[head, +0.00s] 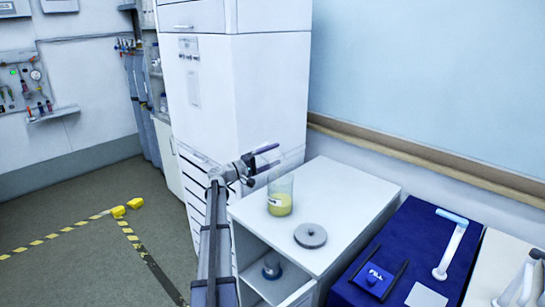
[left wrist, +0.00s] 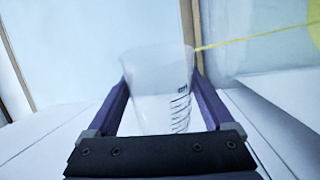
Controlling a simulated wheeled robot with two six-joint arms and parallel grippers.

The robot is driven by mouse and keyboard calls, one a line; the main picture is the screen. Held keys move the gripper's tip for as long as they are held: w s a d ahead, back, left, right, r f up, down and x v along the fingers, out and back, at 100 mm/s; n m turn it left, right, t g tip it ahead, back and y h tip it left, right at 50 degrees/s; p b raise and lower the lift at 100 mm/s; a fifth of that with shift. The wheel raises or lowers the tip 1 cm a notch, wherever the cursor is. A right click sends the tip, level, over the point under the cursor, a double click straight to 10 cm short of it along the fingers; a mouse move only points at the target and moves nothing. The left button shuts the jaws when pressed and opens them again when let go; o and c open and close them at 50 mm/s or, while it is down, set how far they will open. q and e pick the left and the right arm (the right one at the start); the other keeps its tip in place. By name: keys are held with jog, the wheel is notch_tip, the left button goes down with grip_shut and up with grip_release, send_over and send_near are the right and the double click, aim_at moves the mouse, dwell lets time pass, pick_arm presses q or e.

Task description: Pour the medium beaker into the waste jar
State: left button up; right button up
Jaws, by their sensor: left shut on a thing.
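My left gripper (head: 264,160) is shut on a clear beaker (left wrist: 158,88) with dark graduation marks, between its two fingers in the left wrist view. The beaker looks tilted, and a thin yellow stream (left wrist: 250,38) runs from its rim toward the right. The waste jar (head: 280,196) is a clear glass jar with a label and yellow liquid in its lower part, standing on the white cabinet. The gripper is above the jar in the head view. Yellow shows at the right edge of the left wrist view (left wrist: 314,25). My right gripper is not in view.
A grey round lid (head: 310,235) lies on the cabinet top (head: 345,195) right of the jar. A blue surface (head: 415,225) at the right holds a FILL pad (head: 373,280) and a white-and-blue stand (head: 450,245). A tall white cabinet (head: 265,90) stands behind.

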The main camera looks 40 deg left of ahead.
pick_arm(q)
jog(key=n, duration=0.3)
jog(key=shift+w+a+r+y, duration=0.1)
jog(key=shift+w+a+y, duration=0.05)
jog(key=shift+a+y, duration=0.2)
jog(key=shift+w+a+r+n+p, duration=0.1)
jog(key=shift+a+r+n+p, duration=0.1)
jog(key=shift+r+n+p, duration=0.3)
jog(key=shift+a+r+n+p, duration=0.1)
jog(key=shift+a+n+p, duration=0.1)
jog(key=shift+n, duration=0.5)
jog(key=shift+a+n+y, duration=0.1)
jog(key=shift+n+y, duration=0.25)
jog(key=shift+n, duration=0.45)
jog(key=w+a+r+n+y+p, duration=0.1)
jog(key=a+r+n+p, duration=0.1)
jog(key=r+n+p, duration=0.5)
jog(key=w+a+r+n+p, duration=0.1)
jog(key=a+r+n+p, duration=0.2)
jog(key=r+n+p, duration=0.4)
jog(key=r+p, duration=0.1)
jog(key=p, duration=0.3)
jog(key=shift+r+g+y, duration=0.2)
jog(key=shift+g+y, duration=0.1)
jog(key=shift+y, duration=0.1)
jog(key=shift+f, duration=0.1)
